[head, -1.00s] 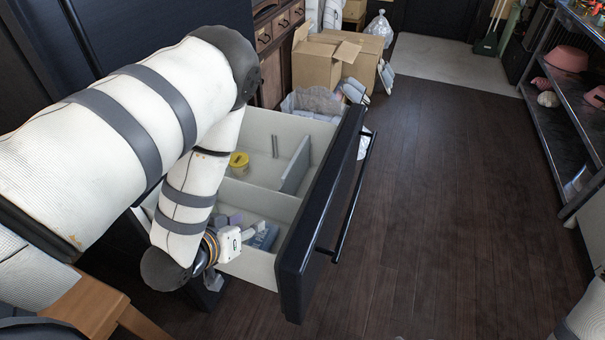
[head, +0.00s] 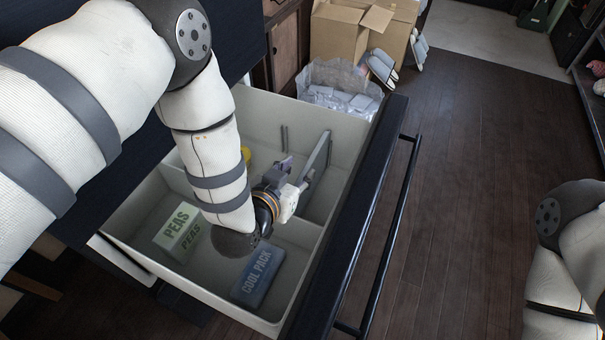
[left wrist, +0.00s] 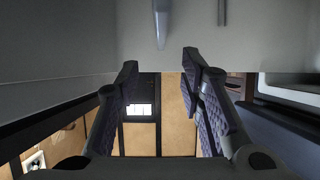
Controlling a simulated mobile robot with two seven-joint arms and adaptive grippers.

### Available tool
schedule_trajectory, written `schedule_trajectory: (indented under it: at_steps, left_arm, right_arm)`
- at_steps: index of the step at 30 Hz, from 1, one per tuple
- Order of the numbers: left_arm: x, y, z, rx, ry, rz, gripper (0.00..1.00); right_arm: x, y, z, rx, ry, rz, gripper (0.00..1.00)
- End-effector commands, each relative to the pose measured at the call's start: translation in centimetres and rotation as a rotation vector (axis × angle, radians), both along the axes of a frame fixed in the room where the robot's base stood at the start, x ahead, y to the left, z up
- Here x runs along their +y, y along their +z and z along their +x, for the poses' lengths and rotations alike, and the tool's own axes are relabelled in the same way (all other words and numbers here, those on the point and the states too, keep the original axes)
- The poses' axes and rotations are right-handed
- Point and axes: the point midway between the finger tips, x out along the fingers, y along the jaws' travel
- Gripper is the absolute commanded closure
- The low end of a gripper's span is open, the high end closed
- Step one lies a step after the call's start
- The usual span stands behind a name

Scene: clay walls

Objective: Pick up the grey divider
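The grey divider (head: 316,166) is a thin upright panel in the far compartment of the open drawer (head: 345,128), close to the drawer front. My left gripper (head: 283,168) is just left of it in the head view, over the drawer, with fingers pointing away from me. In the left wrist view the left gripper (left wrist: 160,85) has its fingers spread with nothing between them. A narrow grey piece hangs at the top there; I cannot tell if it is the divider. My right gripper is out of view.
The near compartment holds a green-and-white peas box (head: 178,228) and a blue cool pack (head: 258,276). A yellow item (head: 246,154) is mostly hidden behind my left arm. A bag-lined bin (head: 338,88) and cardboard boxes (head: 350,32) stand beyond. Floor right of the drawer is clear.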

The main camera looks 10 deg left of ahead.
Motion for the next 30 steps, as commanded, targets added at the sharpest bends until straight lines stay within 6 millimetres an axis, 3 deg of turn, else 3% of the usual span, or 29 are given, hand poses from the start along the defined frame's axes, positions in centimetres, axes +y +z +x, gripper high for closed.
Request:
schedule_trajectory:
  at_steps: [11, 15, 21, 26, 30]
  left_arm:
    - [-0.7, -4.3, 4.8, 0.004, 0.001, -0.002, 0.65]
    - [-1.0, -4.7, 6.3, 0.003, 0.001, -0.001, 0.65]
    - [-1.0, -4.5, 6.4, 0.002, 0.002, -0.001, 0.65]
    - [-1.0, -4.5, 6.4, 0.002, 0.002, -0.001, 1.0]
    - [-1.0, -4.5, 6.3, 0.002, 0.002, -0.001, 1.0]
  right_arm:
    - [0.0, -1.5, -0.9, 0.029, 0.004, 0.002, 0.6]
    - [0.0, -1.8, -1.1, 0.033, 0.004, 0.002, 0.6]
    - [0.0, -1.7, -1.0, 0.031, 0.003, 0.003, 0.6]
    - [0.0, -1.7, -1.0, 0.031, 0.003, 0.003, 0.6]
    - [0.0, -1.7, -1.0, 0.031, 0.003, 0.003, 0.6]
